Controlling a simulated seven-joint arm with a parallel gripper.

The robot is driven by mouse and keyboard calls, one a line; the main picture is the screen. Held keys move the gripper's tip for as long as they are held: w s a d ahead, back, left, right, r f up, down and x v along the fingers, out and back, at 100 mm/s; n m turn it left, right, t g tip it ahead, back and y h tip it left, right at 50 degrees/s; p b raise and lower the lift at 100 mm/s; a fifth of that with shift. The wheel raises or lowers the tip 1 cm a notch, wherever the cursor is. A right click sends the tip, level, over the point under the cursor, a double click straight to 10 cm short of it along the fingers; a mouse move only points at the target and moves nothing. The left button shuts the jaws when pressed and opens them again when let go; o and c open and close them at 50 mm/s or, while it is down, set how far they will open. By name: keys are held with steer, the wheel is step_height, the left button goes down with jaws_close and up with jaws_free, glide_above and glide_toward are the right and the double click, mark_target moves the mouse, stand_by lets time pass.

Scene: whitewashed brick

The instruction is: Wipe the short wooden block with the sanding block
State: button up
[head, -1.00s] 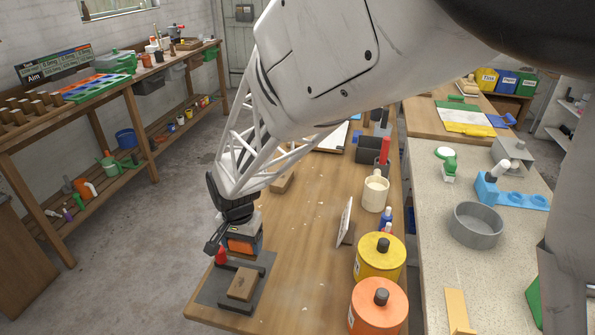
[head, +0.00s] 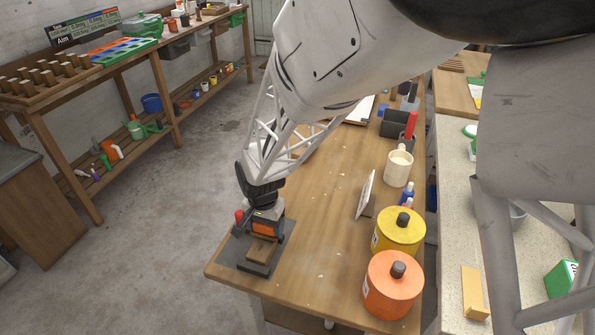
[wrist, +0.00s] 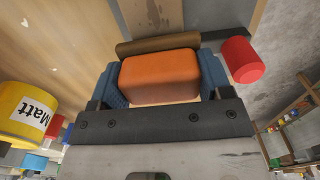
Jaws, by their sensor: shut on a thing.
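The sanding block (head: 266,228) is orange with a dark body around it in the head view. My gripper (wrist: 160,82) is shut on it, with a blue finger pad on each side of the orange block in the wrist view. The short wooden block (head: 262,250) lies flat in a dark grey holder (head: 250,267) at the table's near left corner. The sanding block is at the far end of the wooden block and hides part of it.
A red knob (head: 239,215) stands on the holder, close beside my gripper. A yellow tin (head: 398,232) and an orange tin (head: 392,285) stand to the right, with a cream mug (head: 398,168) behind. The table's middle (head: 325,225) is mostly clear.

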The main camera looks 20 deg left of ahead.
mark_target(260, 249)
steer(key=shift+f, duration=0.75)
steer(key=s, duration=0.4)
steer(key=shift+r, duration=0.15)
steer(key=shift+c, duration=0.7)
steer(key=shift+s, duration=1.75)
steer(key=shift+w, duration=0.6)
steer(key=shift+w+f, duration=0.2)
steer(key=shift+w, duration=0.1)
steer(key=shift+w+r, duration=0.2)
steer(key=shift+w, duration=0.05)
steer(key=shift+w+f, duration=0.15)
steer(key=shift+w, duration=0.15)
steer(key=shift+w+r, duration=0.15)
steer(key=shift+w, duration=0.8)
steer(key=shift+w+r, duration=0.1)
steer(key=shift+w, duration=0.85)
steer(key=shift+w+f, duration=0.15)
steer(key=shift+w, duration=0.25)
steer(key=shift+r, duration=4)
